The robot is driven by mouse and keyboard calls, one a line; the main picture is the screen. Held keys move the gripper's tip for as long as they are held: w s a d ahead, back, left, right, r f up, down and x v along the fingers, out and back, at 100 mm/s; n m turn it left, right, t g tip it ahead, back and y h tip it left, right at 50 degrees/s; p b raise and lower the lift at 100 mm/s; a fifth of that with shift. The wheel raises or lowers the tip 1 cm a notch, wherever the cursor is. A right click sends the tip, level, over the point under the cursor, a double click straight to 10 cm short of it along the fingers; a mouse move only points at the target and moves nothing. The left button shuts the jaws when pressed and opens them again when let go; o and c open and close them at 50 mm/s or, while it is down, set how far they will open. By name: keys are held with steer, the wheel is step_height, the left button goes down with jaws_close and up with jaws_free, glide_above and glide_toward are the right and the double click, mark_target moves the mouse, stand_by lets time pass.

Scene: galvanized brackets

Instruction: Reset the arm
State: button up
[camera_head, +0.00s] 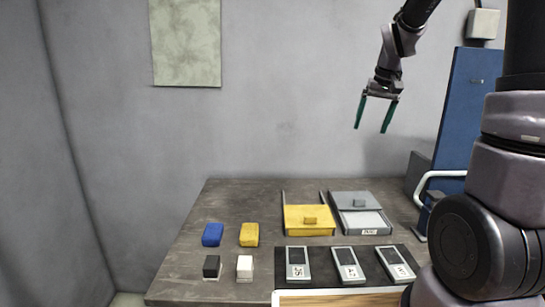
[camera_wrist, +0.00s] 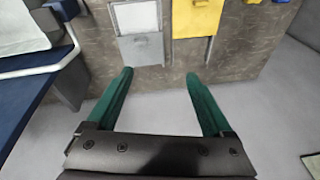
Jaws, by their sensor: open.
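My gripper (camera_head: 376,112) hangs in the air above the back right of the table, well clear of everything on it. Its two green fingers are spread apart with nothing between them. In the wrist view, my gripper (camera_wrist: 163,85) is also open and empty, with the table edge and floor showing behind the fingers. My arm reaches in from the upper right of the head view.
The table (camera_head: 200,262) bears a yellow box (camera_head: 305,226), a grey box (camera_head: 366,220), a blue block (camera_head: 212,234), a yellow block (camera_head: 249,234), small black and white pieces, and several grey devices on a dark mat. A blue panel (camera_head: 465,110) stands at right.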

steer(key=s+a+r+t, duration=0.1)
steer(key=s+r, duration=0.2)
steer(key=s, duration=0.4)
steer(key=s+a+r+m+t, duration=0.1)
steer(key=s+r, duration=0.2)
steer(key=s, duration=0.4)
steer(key=s+a+r+m+t+y, duration=0.1)
steer(key=s+a+r+t, duration=0.1)
steer(key=s, duration=0.5)
steer(key=shift+s+r, duration=0.4)
steer(key=shift+r, duration=0.2)
